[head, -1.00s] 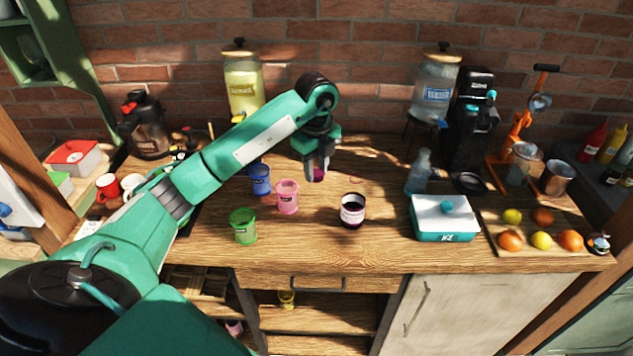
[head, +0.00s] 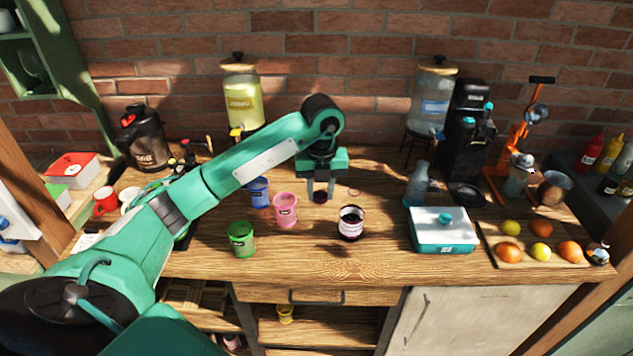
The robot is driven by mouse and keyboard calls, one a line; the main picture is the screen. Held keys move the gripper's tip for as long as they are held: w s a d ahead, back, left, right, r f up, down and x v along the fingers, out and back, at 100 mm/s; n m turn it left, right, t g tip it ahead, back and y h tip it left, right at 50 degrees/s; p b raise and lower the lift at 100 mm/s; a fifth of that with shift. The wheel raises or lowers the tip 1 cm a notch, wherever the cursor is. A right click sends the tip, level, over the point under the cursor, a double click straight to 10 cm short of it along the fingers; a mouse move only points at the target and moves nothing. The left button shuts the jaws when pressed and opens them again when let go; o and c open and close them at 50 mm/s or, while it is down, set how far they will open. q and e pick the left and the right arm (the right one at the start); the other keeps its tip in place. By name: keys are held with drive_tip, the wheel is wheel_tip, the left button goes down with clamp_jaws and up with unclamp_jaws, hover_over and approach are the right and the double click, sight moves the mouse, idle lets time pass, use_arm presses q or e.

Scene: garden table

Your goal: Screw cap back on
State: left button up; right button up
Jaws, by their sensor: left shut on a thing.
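My left gripper (head: 320,191) points down over the middle of the table. It is shut on a small dark purple cap (head: 320,198), which shows between its fingertips. A jar (head: 351,224) with a pale label band and dark contents stands upright on the wooden table, to the right of the cap and nearer the front edge. The cap is apart from the jar, and no lid shows on the jar. Whether the cap touches the table is hard to tell. My right gripper is not in view.
A pink cup (head: 286,209), a blue cup (head: 259,192) and a green cup (head: 242,239) stand left of the jar. A white and teal ice box (head: 443,232) and a bluish glass bottle (head: 417,186) stand to the right. The table between jar and ice box is clear.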

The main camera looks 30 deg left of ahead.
use_arm(q)
drive_tip(key=s+d+f+n, duration=0.3)
drive_tip(key=s+d+n, duration=0.3)
drive_tip(key=n, duration=0.8)
drive_tip(key=s+d+f+n, duration=0.3)
drive_tip(key=s+d+n, duration=0.3)
drive_tip(key=n, duration=0.8)
drive_tip(key=shift+s+d+f, duration=0.2)
drive_tip(key=shift+d+f, duration=0.05)
drive_tip(key=shift+f, duration=0.05)
